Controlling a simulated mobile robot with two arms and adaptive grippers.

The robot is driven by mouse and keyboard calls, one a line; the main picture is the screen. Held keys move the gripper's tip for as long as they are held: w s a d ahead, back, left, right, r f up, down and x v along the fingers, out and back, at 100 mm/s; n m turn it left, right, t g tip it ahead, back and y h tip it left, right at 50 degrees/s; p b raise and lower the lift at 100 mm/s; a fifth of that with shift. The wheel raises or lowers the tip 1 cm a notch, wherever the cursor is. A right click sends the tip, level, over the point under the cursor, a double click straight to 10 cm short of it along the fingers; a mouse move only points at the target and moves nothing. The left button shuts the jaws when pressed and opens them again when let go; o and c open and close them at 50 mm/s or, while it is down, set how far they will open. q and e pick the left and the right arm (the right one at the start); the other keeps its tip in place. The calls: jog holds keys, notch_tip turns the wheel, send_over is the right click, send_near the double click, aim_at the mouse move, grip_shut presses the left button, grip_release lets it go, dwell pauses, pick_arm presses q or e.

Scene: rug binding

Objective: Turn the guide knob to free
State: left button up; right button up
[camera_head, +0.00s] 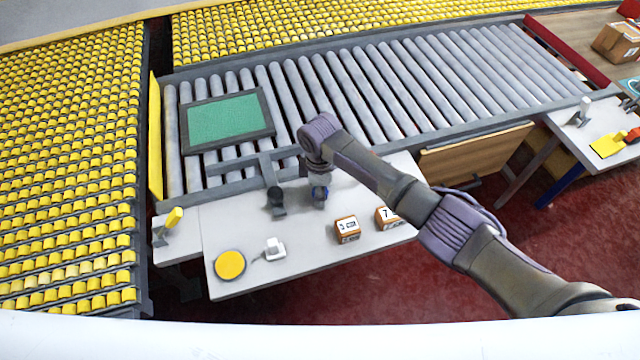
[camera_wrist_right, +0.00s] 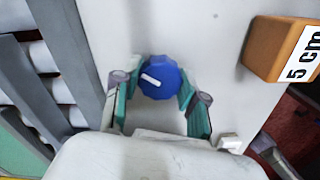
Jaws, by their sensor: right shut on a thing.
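The guide knob (camera_wrist_right: 162,80) is blue and faceted, with a white pointer line on its top. In the wrist view the line slants toward the upper left. My right gripper (camera_wrist_right: 158,90) has its two green-padded fingers on either side of the knob, shut on it. My left gripper is not in view.
A white table (camera_head: 300,250) holds orange blocks (camera_head: 347,229), a yellow disc (camera_head: 229,265), a white block (camera_head: 274,248) and a dark upright post (camera_head: 275,200). A green panel (camera_head: 225,120) lies on the grey roller conveyor (camera_head: 420,90) behind. The table front is mostly clear.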

jog(key=m+p, duration=0.1)
jog(key=m, duration=0.1)
jog(key=m+p, duration=0.2)
jog(key=m, duration=0.1)
jog(key=shift+r+m, duration=0.2)
jog(key=shift+m, duration=0.1)
jog(key=m+p, duration=0.1)
jog(key=m, duration=0.2)
jog(key=shift+p, duration=0.3)
jog(key=shift+f+m+p, duration=0.1)
jog(key=shift+m+p, duration=0.25)
jog(key=shift+m, duration=0.85)
jog(key=o, duration=1.1)
jog(key=shift+o, duration=0.2)
notch_tip(320, 180, up, 12)
